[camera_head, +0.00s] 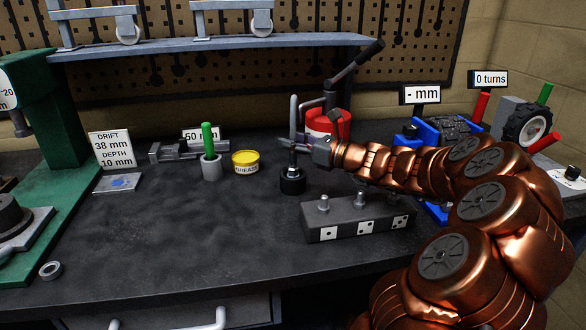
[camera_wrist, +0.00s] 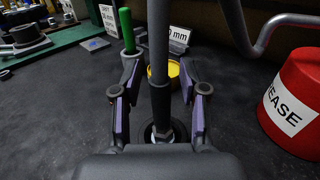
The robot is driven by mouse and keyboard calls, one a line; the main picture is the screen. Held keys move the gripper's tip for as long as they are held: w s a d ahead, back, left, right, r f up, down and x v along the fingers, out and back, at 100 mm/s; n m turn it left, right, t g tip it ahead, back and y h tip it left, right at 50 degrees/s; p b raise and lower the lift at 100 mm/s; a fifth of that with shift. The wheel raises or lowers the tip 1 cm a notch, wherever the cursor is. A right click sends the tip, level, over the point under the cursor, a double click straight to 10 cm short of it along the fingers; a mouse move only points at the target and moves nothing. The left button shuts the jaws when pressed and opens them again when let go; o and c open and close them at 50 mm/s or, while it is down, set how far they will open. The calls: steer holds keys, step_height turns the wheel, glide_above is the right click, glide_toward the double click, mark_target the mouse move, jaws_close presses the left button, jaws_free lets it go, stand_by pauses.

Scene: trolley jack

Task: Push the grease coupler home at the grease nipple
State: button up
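The grease coupler is the lower end of an upright dark grey tube (camera_head: 293,108), standing in a round black holder (camera_head: 292,184). In the wrist view the tube (camera_wrist: 159,60) rises between my fingers, with a metal fitting (camera_wrist: 161,134) at its foot. My gripper (camera_head: 292,145) is open around the tube; its two fingers (camera_wrist: 159,72) show a gap on each side of it. A dark block (camera_head: 345,224) in front carries upright metal nipples, one at the left (camera_head: 323,202) and one further right (camera_head: 361,198). My arm may hide more of the block's top.
A red grease bucket (camera_head: 326,123) with a pump handle stands behind my gripper. A yellow grease tin (camera_head: 246,162) and a green-handled tool in a grey cup (camera_head: 210,166) stand to the left. The bench's front left is mostly clear.

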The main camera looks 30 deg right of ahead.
jaws_close()
stand_by(0.6)
